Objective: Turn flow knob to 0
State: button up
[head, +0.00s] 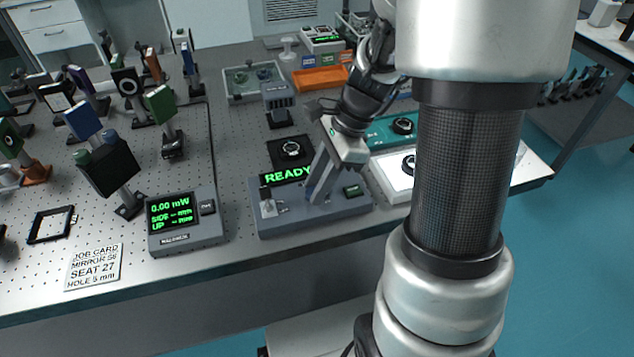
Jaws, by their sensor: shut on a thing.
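A grey control unit (346,209) with a green READY display (285,175) sits near the front edge of the optical table. My gripper (314,198) reaches down onto the top of this unit, just right of the display. Its fingers are shut on the flow knob, which they hide almost wholly. The knob's marks and setting cannot be read. A small metal lever (267,207) stands at the unit's left end, and a dark button with green marking (352,190) is at its right.
A power meter (185,222) reading 0.00 mW and a job card (94,266) lie to the left. A round black dial (290,150) is behind the unit. White (391,178) and teal (381,132) panels with dials are to the right. Mounted optics crowd the left.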

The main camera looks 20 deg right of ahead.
jog(key=shift+r, duration=0.1)
jog(key=n+p, duration=0.1)
jog(key=n, duration=0.1)
jog(key=n+g+p, duration=0.1)
jog(key=n, duration=0.1)
jog(key=shift+w+g, duration=0.15)
jog(key=shift+g, duration=0.15)
jog(key=n+g+h+p, duration=0.1)
jog(key=n+p, duration=0.2)
jog(key=n, duration=0.1)
jog(key=shift+w+a, duration=0.1)
jog(key=n+g+h+p, duration=0.1)
jog(key=n, duration=0.3)
jog(key=shift+w+a, duration=0.1)
jog(key=shift+n+g+h+p, duration=0.4)
jog(key=shift+n+h+p, duration=0.35)
jog(key=shift+n, duration=1.05)
jog(key=o, duration=1.1)
jog(key=shift+c, duration=0.2)
